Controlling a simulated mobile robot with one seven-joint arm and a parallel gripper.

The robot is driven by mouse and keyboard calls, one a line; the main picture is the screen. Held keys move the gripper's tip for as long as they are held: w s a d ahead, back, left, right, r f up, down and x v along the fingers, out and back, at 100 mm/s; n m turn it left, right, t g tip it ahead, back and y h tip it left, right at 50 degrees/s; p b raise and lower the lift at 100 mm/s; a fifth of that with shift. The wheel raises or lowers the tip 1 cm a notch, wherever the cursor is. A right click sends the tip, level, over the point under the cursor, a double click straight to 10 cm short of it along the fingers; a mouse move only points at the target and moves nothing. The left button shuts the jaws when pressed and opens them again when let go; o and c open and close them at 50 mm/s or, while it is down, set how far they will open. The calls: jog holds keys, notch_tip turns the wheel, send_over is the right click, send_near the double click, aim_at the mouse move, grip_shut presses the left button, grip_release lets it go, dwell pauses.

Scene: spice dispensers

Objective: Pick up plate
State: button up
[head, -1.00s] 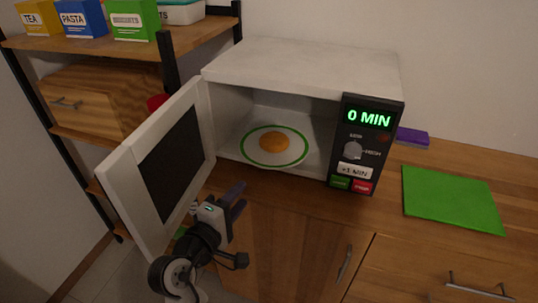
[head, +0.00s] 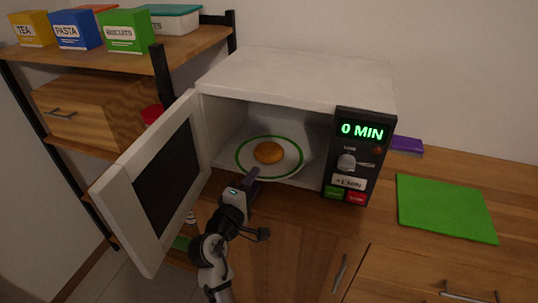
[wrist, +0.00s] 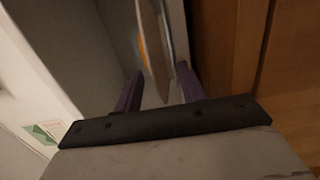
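A white plate with a green ring (head: 241,158) lies inside the open microwave (head: 290,72). A round orange-brown food item (head: 269,153) sits on it. My gripper (head: 252,178) is at the microwave's front opening, at the near edge of the plate. In the wrist view, its two purple fingers (wrist: 160,88) are spread apart. The plate (wrist: 153,55) shows nearly edge-on just beyond and between the fingertips. I cannot tell whether a finger touches it.
The microwave door (head: 160,180) stands open to the left, close beside my gripper. The control panel (head: 351,158) reads 0 MIN at the right. A green mat (head: 445,208) and a purple block (head: 406,145) lie on the counter. Shelves with boxes (head: 128,30) stand at the left.

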jog(key=shift+x, duration=1.3)
grip_shut()
jog(key=shift+r, duration=0.1)
